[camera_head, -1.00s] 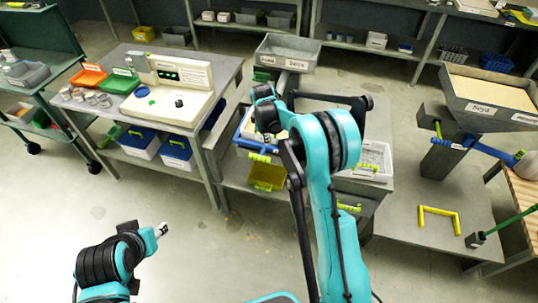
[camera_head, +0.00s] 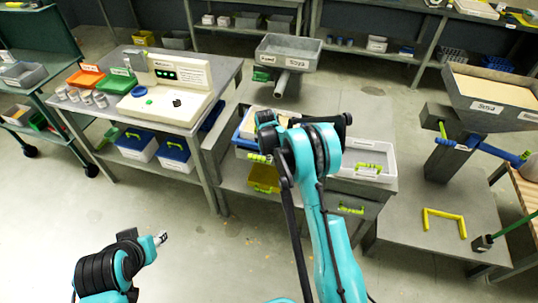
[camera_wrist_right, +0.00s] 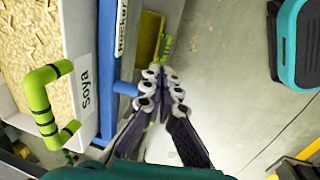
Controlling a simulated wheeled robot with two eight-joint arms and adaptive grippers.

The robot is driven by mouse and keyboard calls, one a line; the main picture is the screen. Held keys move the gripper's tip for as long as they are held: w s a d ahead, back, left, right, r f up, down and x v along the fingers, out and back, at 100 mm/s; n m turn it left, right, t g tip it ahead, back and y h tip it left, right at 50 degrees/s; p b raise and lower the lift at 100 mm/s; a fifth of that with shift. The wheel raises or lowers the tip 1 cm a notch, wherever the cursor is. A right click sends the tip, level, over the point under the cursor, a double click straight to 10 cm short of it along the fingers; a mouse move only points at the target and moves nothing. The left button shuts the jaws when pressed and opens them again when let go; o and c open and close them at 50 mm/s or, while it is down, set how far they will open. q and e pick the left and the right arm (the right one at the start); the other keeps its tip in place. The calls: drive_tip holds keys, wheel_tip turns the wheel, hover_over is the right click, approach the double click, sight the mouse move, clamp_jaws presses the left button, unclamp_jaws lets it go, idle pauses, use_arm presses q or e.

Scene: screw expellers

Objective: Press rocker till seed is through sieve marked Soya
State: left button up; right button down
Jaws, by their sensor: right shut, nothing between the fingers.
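In the right wrist view, a tray of pale seed (camera_wrist_right: 38,28) marked Soya (camera_wrist_right: 86,82) stands at left, with a lime handle (camera_wrist_right: 48,106) on its front. The blue rocker (camera_wrist_right: 112,68), its label partly cut off, runs beside it, and a short blue peg points toward my fingers. My right gripper (camera_wrist_right: 163,88) has its fingertips together and empty, just right of the peg; I cannot tell if they touch. In the head view, my right arm hides most of the blue-and-white box (camera_head: 243,132). My left gripper (camera_head: 160,238) hangs over bare floor, too small to read.
A grey hopper (camera_head: 288,52) with a metal spout stands behind my right arm. A larger hopper (camera_head: 492,100), also marked Soya, with a blue lever is at right. A yellow bin (camera_head: 263,178) and a white tray (camera_head: 375,155) sit near my arm.

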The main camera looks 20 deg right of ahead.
idle(0.3)
wheel_tip(320, 180, down, 5)
drive_tip(key=b, duration=0.3)
drive_tip(key=shift+s+a+f, duration=0.1)
drive_tip(key=shift+s+f, duration=0.05)
use_arm(q)
drive_tip(key=f, duration=0.3)
drive_tip(key=shift+s+a+f, duration=0.1)
drive_tip(key=shift+s, duration=0.2)
use_arm(e)
drive_tip(key=shift+s+a, duration=0.15)
drive_tip(key=shift+s, duration=0.15)
use_arm(q)
drive_tip(key=r+p, duration=0.3)
drive_tip(key=d+r+p, duration=0.1)
drive_tip(key=r+p, duration=0.1)
drive_tip(key=shift+s+r+p, duration=0.2)
drive_tip(key=shift+r+p, duration=0.1)
drive_tip(key=shift+r, duration=0.05)
use_arm(e)
drive_tip(key=s+a+r, duration=0.2)
drive_tip(key=s+r, duration=0.1)
drive_tip(key=r, duration=1.1)
drive_tip(key=shift+s+a, duration=0.15)
